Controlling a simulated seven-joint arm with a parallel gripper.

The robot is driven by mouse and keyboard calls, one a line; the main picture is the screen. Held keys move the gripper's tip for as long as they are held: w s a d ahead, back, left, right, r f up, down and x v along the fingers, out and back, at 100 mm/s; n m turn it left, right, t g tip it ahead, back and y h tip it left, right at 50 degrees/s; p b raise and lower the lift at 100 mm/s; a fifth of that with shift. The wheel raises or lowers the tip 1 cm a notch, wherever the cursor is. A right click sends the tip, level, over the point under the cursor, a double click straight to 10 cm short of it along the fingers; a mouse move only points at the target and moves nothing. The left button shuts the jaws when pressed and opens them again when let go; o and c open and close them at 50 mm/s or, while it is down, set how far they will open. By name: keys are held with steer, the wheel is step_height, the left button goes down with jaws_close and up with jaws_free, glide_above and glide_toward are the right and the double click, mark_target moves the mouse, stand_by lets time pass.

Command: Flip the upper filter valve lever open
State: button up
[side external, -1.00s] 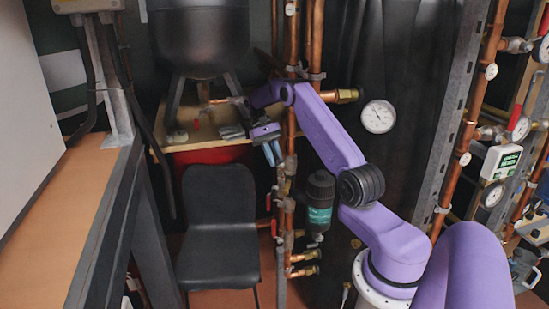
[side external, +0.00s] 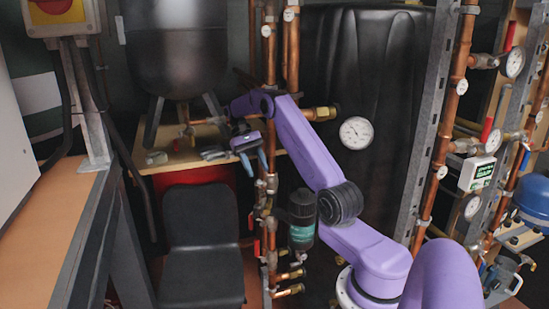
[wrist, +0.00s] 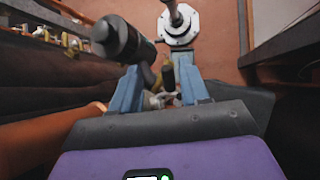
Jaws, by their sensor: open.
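The filter (side external: 302,220), a dark cylinder with a teal label, hangs beside the copper pipes in the side view. A dark cylinder at the upper left of the wrist view (wrist: 122,40) looks like the same filter. Left of the pipe are two small red levers, an upper one (side external: 251,220) and a lower one (side external: 257,247). My gripper (side external: 254,164) is above them, left of the pipe, its blue fingers pointing down. In the wrist view, my gripper (wrist: 160,75) is open. Pipe fittings (wrist: 165,98) show between its fingers, and I cannot tell whether it touches them. I cannot clearly make out a lever there.
A black chair (side external: 203,240) stands below and left of the gripper. A wooden shelf (side external: 170,165) and a dark tank (side external: 175,45) are behind it. Copper pipes (side external: 269,110) run close beside the gripper. A round gauge (side external: 356,132) is to the right.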

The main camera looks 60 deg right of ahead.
steer(key=s+a+r, duration=0.7)
steer(key=s+r, duration=0.2)
steer(key=s, duration=0.2)
steer(key=shift+a, duration=0.15)
